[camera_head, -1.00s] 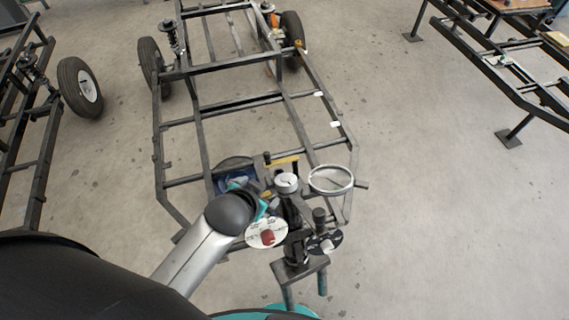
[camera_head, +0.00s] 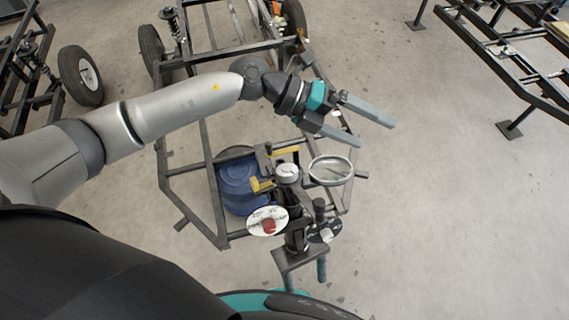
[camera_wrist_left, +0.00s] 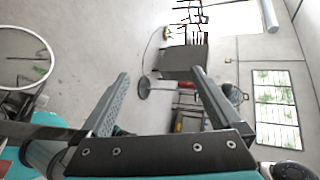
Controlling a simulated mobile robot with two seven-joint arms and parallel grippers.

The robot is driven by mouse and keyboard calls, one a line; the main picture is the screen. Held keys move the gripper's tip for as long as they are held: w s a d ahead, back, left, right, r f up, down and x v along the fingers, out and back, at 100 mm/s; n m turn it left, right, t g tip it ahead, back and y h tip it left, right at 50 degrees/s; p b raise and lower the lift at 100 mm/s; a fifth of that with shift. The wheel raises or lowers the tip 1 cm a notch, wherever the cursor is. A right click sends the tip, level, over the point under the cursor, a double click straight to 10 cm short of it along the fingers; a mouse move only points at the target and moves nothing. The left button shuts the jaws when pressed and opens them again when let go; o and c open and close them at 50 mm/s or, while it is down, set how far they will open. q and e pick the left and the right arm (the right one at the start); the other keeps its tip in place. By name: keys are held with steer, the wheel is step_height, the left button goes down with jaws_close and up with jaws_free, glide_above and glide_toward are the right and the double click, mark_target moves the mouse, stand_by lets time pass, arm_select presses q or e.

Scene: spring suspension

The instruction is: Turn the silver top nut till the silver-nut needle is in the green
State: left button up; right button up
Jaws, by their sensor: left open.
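My left gripper (camera_head: 376,134) is open and empty, raised above the frame, behind and right of the gauge stand. Its two spread fingers also show in the left wrist view (camera_wrist_left: 160,73). The black gauge stand (camera_head: 297,238) carries a small white-faced round gauge (camera_head: 288,173) on top, a white disc (camera_head: 267,215) with a red knob, and a darker dial (camera_head: 325,233) at right. A ring-rimmed round dial or mirror (camera_head: 331,183) is beside the top gauge. I cannot make out the silver top nut or read its needle. My right gripper is not in view.
A dark vehicle frame (camera_head: 264,101) with wheels lies behind the stand. A blue round object (camera_head: 238,186) and a yellow bar (camera_head: 262,184) are left of the top gauge. Another frame (camera_head: 520,75) stands at right. The floor (camera_head: 450,220) at right is clear.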

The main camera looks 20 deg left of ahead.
arm_select(q)
steer(key=a+f+m+g+y, duration=0.2)
steer(key=a+f+y, duration=0.3)
steer(key=a, duration=0.3)
steer(key=y, duration=0.5)
glide_toward(285, 171)
steer(key=x, duration=0.9)
steer(key=shift+c, duration=0.4)
steer(key=c, duration=1.3)
steer(key=shift+w+r, duration=0.1)
steer(key=o, duration=1.4)
